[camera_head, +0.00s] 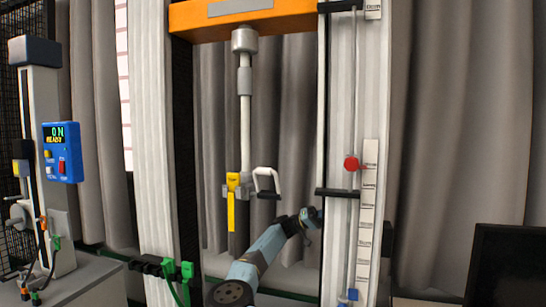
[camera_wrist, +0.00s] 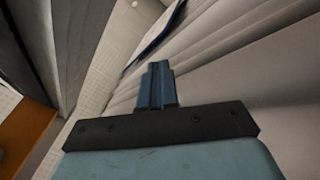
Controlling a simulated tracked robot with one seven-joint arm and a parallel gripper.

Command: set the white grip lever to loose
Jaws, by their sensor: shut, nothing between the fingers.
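A white bent lever (camera_head: 266,177), which looks like the white grip lever, sits on the right side of the grip at the lower end of the hanging rod (camera_head: 245,120). Its arch stands up above a dark piece. A yellow tag-like part (camera_head: 232,200) hangs on the left of the same grip. My gripper (camera_head: 313,215) is below and to the right of the lever, apart from it, near the right column. In the wrist view its fingers (camera_wrist: 158,82) are together with nothing between them. The lever cannot be made out in the wrist view.
The right column (camera_head: 374,110) carries a red knob (camera_head: 352,163), a blue knob (camera_head: 350,295) and small labels too small to read. An orange crossbeam (camera_head: 240,22) spans the top. A blue display box (camera_head: 61,152) is at left. Green clips (camera_head: 177,269) are low on the left column.

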